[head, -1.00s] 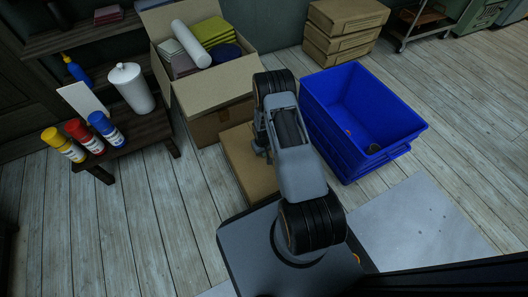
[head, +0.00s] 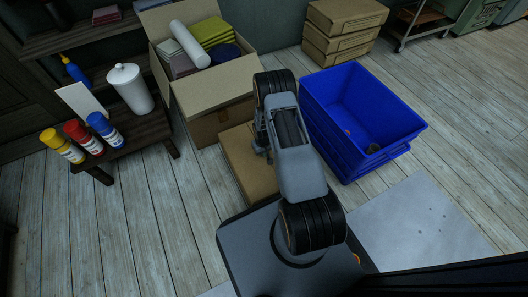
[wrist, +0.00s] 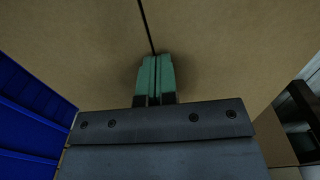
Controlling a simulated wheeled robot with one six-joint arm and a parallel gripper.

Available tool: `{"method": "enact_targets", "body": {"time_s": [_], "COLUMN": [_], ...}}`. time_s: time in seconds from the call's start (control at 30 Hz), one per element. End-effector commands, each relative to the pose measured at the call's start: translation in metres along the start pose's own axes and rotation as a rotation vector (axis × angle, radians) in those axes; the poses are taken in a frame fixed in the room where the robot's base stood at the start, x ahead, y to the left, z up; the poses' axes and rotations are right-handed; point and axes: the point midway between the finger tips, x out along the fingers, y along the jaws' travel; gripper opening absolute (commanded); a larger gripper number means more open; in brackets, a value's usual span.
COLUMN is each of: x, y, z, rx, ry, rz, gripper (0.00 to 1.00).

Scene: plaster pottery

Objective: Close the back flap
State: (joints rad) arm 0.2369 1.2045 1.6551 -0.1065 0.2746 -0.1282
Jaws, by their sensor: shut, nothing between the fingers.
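An open cardboard box (head: 222,122) stands at the upper middle of the head view, with flaps up and goods inside. A lower cardboard box (head: 240,178) lies in front of it, partly hidden by my arm. In the wrist view, a brown cardboard surface (wrist: 215,60) with a dark seam fills most of the picture. My gripper (wrist: 153,62) is shut and empty, its green fingertips side by side at the lower end of that seam. I cannot tell whether they touch the cardboard. In the head view my arm hides the fingertips. Which panel is the back flap is unclear.
A blue crate (head: 345,152) stands close to the right of my arm, and its side (wrist: 30,115) shows in the wrist view. A low dark table (head: 150,130) with several bottles is at left. Stacked cartons (head: 340,48) stand behind. Wooden floor is clear at left and right.

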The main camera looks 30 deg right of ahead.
Motion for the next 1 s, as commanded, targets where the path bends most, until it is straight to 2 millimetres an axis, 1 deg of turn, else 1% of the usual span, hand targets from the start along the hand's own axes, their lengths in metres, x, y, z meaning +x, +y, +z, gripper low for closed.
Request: {"method": "enact_targets", "body": {"time_s": [0.07,0.17,0.5,0.7,0.83,1.0], "x": [-0.004,-0.015,-0.083,-0.116,-0.129,-0.137], "y": [-0.001,-0.002,0.000,0.002,0.002,0.003], "z": [-0.001,-0.001,-0.002,-0.002,-0.001,-0.001], "rx": [-0.003,-0.005,-0.006,-0.004,-0.003,-0.003], "ry": [0.000,0.001,0.004,0.003,0.003,0.002], "rz": [0.000,0.000,0.001,0.001,0.001,0.000], "gripper": [0.00,0.00,0.00,0.00,0.00,0.00]}}
